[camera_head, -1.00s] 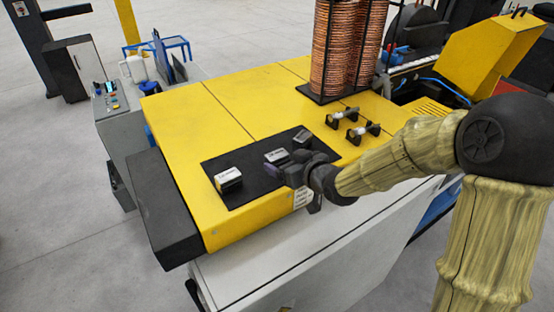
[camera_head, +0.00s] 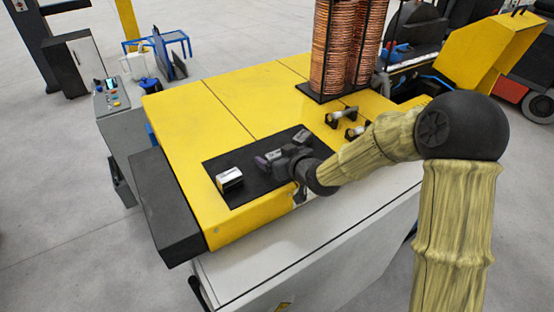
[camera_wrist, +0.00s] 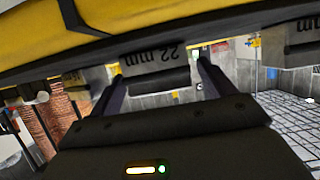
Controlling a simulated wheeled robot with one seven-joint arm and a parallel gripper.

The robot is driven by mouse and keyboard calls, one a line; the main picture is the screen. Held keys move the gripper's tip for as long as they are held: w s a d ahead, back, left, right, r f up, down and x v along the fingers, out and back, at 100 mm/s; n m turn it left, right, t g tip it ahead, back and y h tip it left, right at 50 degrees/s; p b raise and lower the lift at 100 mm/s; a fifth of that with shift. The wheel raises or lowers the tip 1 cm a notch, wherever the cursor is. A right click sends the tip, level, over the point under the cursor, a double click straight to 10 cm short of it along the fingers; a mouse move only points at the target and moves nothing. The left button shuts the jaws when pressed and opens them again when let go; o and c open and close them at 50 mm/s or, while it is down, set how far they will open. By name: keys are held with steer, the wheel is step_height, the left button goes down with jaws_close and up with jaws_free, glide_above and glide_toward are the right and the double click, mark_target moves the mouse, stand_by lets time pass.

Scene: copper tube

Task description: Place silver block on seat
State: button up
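Silver blocks with dark bases sit on the black pad (camera_head: 240,200) on the yellow machine top. The near left block (camera_head: 229,179) stands clear of my gripper. The far block (camera_head: 302,137) is just behind my gripper. My gripper (camera_head: 267,161) is low over the middle of the pad and mostly hides the middle block there. In the wrist view, a block marked "22 mm" (camera_wrist: 155,57), upside down, lies between the tips of my two spread fingers, with a gap visible at the right finger. Which feature is the seat is not clear.
Two small rod holders (camera_head: 342,117) stand right of the pad. Copper tube coils (camera_head: 340,45) rise on a black base behind them. Another marked block (camera_wrist: 303,38) is at the wrist view's right edge. The yellow top (camera_head: 220,115) left of the coils is clear.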

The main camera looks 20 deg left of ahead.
mark_target(277, 154)
steer(key=shift+r, duration=0.1)
steer(key=c, duration=1.6)
steer(key=shift+r, duration=0.15)
step_height(277, 154, up, 10)
steer(key=shift+f+b, duration=0.1)
steer(key=shift+b, duration=0.75)
